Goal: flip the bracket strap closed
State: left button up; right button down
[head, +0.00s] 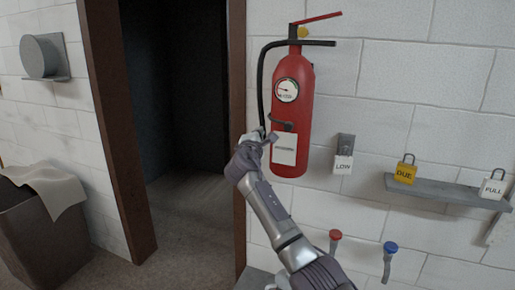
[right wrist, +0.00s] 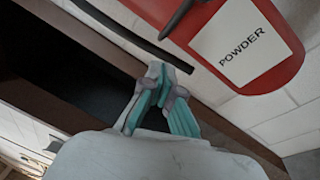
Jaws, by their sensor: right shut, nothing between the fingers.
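The red fire extinguisher (head: 292,100) hangs upright on the white block wall; its lower body with the POWDER label (right wrist: 243,42) shows in the right wrist view. A short dark piece (head: 283,123), which looks like the bracket strap, sits across its left front just above the label. Whether it is latched is too small to tell. My right gripper (head: 268,137) is at the lower left side of the extinguisher, just below and left of that piece. Its fingertips (right wrist: 167,76) are together and empty in the right wrist view. My left gripper is not in view.
A black hose (head: 261,85) runs down the extinguisher's left side. A dark doorway (head: 175,90) with a brown frame is to the left. A LOW padlock (head: 343,164) hangs at right, beside a shelf (head: 440,189) with DUE and FULL padlocks. Red and blue knobs sit below.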

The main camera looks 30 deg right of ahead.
pick_arm(q)
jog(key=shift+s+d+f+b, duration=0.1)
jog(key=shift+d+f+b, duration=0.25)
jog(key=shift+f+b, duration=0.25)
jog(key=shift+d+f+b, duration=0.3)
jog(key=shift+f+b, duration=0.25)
jog(key=shift+b, duration=0.05)
pick_arm(e)
jog(key=s+f, duration=0.1)
jog(key=s, duration=0.7)
jog(key=shift+a, duration=0.2)
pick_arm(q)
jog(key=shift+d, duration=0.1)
